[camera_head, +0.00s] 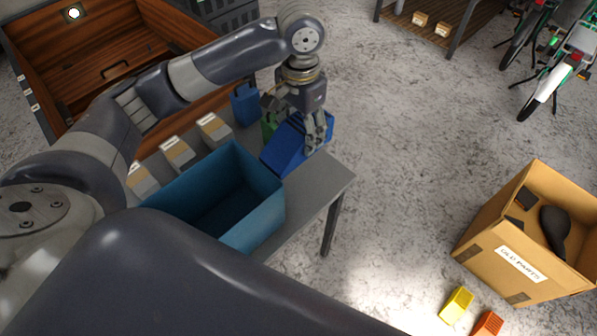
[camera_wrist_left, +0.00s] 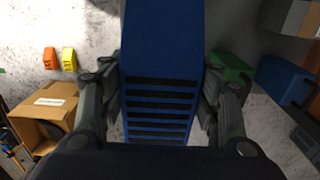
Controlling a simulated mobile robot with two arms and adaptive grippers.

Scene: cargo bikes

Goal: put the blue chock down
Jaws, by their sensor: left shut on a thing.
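The blue chock (camera_head: 284,150) is a wedge with a ribbed face. My left gripper (camera_head: 314,146) is shut on it near the right end of the grey table (camera_head: 318,183). In the left wrist view the chock (camera_wrist_left: 160,50) fills the space between the two fingers (camera_wrist_left: 160,110). I cannot tell whether its underside touches the table. A green block (camera_head: 267,127) is partly hidden behind it and also shows in the wrist view (camera_wrist_left: 231,68). My right gripper is not in view.
A blue open bin (camera_head: 262,208) stands on the table, left of the chock. Several labelled blocks (camera_head: 177,153) and a blue container (camera_head: 244,104) are behind it. A cardboard box (camera_head: 500,254), a yellow block (camera_head: 457,304) and an orange block (camera_head: 488,324) are on the floor.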

